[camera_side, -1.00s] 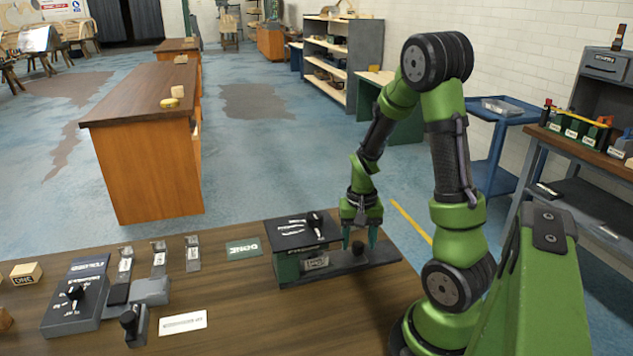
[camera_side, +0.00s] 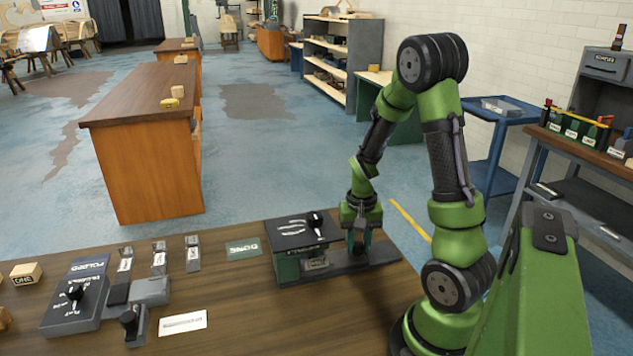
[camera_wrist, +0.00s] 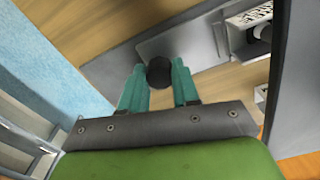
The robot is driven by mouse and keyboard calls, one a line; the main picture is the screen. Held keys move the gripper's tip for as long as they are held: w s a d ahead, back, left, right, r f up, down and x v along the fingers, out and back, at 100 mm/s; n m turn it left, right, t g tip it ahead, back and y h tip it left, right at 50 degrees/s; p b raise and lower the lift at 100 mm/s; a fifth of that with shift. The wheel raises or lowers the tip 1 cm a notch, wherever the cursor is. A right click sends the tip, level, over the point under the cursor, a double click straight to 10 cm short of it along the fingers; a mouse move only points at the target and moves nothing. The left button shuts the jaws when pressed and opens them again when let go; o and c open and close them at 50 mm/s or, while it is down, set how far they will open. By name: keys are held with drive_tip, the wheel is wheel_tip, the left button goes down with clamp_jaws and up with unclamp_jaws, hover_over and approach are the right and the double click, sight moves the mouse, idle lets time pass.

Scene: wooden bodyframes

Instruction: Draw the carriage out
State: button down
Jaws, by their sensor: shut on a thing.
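The slide unit (camera_side: 290,265) is a dark green box with a dark top, standing on the wooden bench. A dark flat base (camera_side: 385,256) reaches out from its right side. A black round knob stands on this part, right of the box; it shows in the wrist view (camera_wrist: 159,72). My gripper (camera_side: 359,242) points down over it, its teal fingers on either side. It is shut on the knob. A small labelled grey block (camera_side: 316,263) sits at the box's open side. I cannot tell how the knob joins the carriage.
A green label plate (camera_side: 243,248) lies left of the box. Bare bench lies in front of the slide unit.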

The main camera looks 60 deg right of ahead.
drive_tip(key=s+d, duration=0.6)
drive_tip(key=d, duration=0.1)
drive_tip(key=shift+s, duration=0.4)
drive_tip(key=c, duration=0.8)
unclamp_jaws()
drive_tip(key=shift+c, duration=0.2)
drive_tip(key=shift+a, duration=0.1)
drive_tip(key=shift+w+r, duration=0.1)
drive_tip(key=shift+r, duration=0.3)
wheel_tip(320, 180, up, 16)
drive_tip(key=shift+r, duration=0.1)
